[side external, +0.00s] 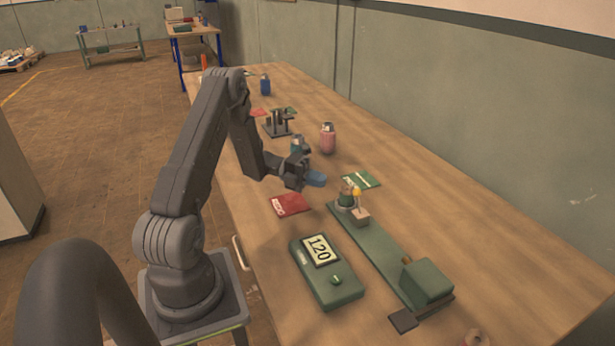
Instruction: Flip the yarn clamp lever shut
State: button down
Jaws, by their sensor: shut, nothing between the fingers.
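The yarn clamp stands at the far end of a long green base (382,250). Its lever, with a small orange-yellow knob (357,192), appears to stand about upright over a small tan block (360,217). A rounded green part (345,202) sits just left of it. My gripper (318,180) has blue fingertips and is shut and empty. It hovers above the table, up and left of the lever knob and apart from it in the picture. Exact height and depth between them cannot be told from this one view.
A green block (427,280) sits at the base's near end. Red (290,204) and green (361,180) packets lie nearby. A pink bottle (328,138) and a dark rack (277,125) stand behind.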

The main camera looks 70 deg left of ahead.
aim_at(358, 202)
jog(key=x, duration=0.7)
jog(key=shift+w+d, duration=0.25)
jog(key=shift+d+r+m+y, duration=0.25)
jog(key=shift+m+y, duration=0.05)
jog(key=d+m+y, duration=0.1)
jog(key=d+r+m+g+y, duration=0.1)
jog(key=d+y, duration=0.1)
jog(key=d+m+g+y, duration=0.1)
jog(key=y, duration=0.1)
jog(key=shift+d+r, duration=0.15)
jog(key=shift+r, duration=0.2)
dwell(0.4)
jog(key=shift+r, duration=0.1)
jog(key=shift+r, duration=0.75)
